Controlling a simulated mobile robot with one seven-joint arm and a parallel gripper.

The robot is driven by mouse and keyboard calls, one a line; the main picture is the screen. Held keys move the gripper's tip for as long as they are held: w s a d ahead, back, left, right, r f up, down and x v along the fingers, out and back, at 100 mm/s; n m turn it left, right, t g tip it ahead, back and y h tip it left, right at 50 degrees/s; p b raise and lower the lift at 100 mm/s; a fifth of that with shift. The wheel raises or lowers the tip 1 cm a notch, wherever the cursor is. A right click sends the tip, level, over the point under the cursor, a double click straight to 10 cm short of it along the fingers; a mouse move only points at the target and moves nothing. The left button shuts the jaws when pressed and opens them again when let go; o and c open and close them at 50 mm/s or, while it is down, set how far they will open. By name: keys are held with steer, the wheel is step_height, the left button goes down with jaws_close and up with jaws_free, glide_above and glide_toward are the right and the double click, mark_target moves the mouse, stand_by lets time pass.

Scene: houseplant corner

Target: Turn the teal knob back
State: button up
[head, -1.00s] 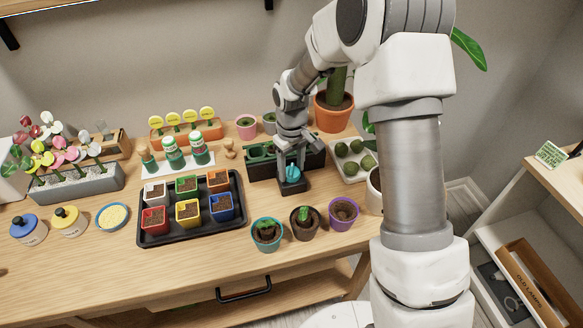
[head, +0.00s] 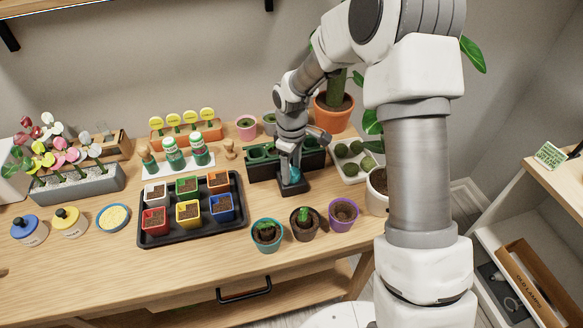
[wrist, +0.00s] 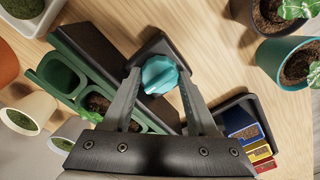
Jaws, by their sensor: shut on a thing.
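The teal knob (wrist: 165,73) sits on a small dark base (wrist: 152,49) on the wooden table. In the wrist view it lies between the two fingers of my gripper (wrist: 159,78), which is shut on it. A raised ridge shows across the knob's top. In the head view the knob (head: 293,176) is partly hidden by my gripper (head: 290,172), which points down at it from above.
A dark planter with green pots (head: 262,151) stands close behind the knob. A black tray of colored pots (head: 150,232) is to the left. Teal, brown and purple pots (head: 343,214) stand in front. A tray of green balls (head: 352,150) is to the right.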

mark_target(292, 169)
steer(key=o, duration=1.1)
steer(key=shift+r, duration=0.1)
step_height(292, 169, up, 17)
steer(key=shift+r+p, duration=0.15)
steer(key=shift+p, duration=0.25)
